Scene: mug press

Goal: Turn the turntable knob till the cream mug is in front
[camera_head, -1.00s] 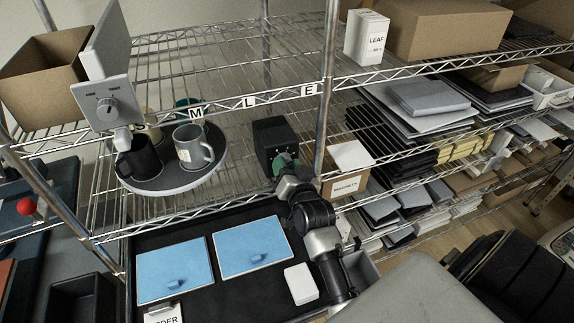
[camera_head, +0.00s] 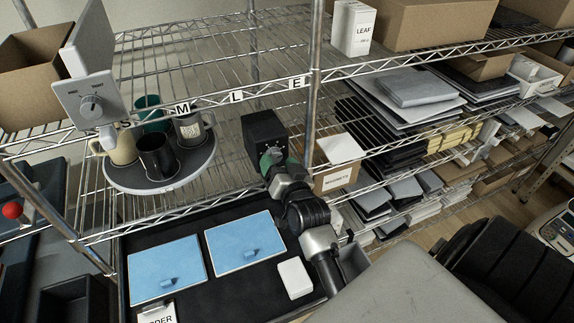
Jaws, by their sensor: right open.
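The cream mug (camera_head: 121,146) stands at the left of the round grey turntable (camera_head: 163,188). A black mug (camera_head: 157,156) stands at its front, a grey mug (camera_head: 191,130) with a printed patch at its right, and a green mug (camera_head: 151,114) at its back. A black box (camera_head: 262,128) with dial marks on its front stands right of the turntable. My right gripper (camera_head: 273,163) is open at the front of this box, by a green part. The gripper hides the knob area, and contact is unclear. My left gripper is not in view.
A grey panel with a dial (camera_head: 91,106) hangs above the turntable's left. A shelf post (camera_head: 313,80) rises close right of my right gripper. A tray (camera_head: 200,305) with blue plates lies below. A brown box (camera_head: 336,176) stands at right.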

